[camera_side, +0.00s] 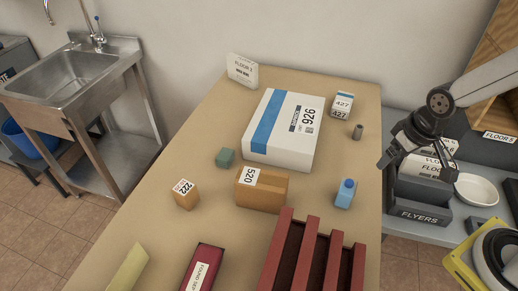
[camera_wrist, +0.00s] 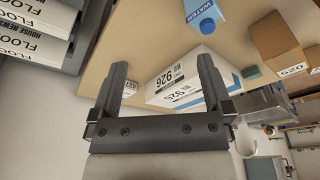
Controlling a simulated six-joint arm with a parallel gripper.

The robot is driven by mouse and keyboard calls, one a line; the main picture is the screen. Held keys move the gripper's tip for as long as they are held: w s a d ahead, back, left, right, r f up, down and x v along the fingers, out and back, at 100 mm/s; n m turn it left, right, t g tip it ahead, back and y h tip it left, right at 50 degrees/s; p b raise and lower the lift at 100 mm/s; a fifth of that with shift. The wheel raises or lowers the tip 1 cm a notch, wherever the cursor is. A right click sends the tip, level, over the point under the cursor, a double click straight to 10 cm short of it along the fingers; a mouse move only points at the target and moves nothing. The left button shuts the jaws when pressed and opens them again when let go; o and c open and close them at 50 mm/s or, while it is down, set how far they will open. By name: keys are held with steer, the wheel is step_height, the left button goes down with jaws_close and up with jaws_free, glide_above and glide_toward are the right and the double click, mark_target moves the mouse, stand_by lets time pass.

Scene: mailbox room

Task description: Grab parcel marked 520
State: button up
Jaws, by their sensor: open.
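The parcel marked 520 (camera_side: 261,190) is a brown box with a white label, lying near the middle of the tan table. My gripper (camera_side: 385,164) is open and empty, off the table's right edge above the flyers bin, well to the right of the parcel. In the wrist view my gripper's two fingers (camera_wrist: 162,75) are spread apart with nothing between them.
A white-and-blue parcel 926 (camera_side: 283,130) lies behind 520. A red slotted rack (camera_side: 311,252) is in front.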

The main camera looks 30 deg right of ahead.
steer(key=n+y, duration=0.3)
steer(key=n, duration=0.7)
glide_above(263, 179)
steer(key=s+d, duration=0.1)
steer(key=s, duration=0.1)
steer(key=f, duration=0.3)
steer(key=shift+w+d+f, duration=0.2)
steer(key=shift+w+f, duration=0.05)
steer(key=shift+f, duration=0.05)
steer(key=shift+x, duration=1.3)
steer(key=shift+f, duration=0.1)
steer(key=shift+w+x, duration=0.15)
steer(key=shift+x, duration=1.05)
steer(key=shift+w+x, duration=0.1)
steer(key=shift+x, duration=1.15)
steer(key=shift+f, duration=0.15)
steer(key=c, duration=1.3)
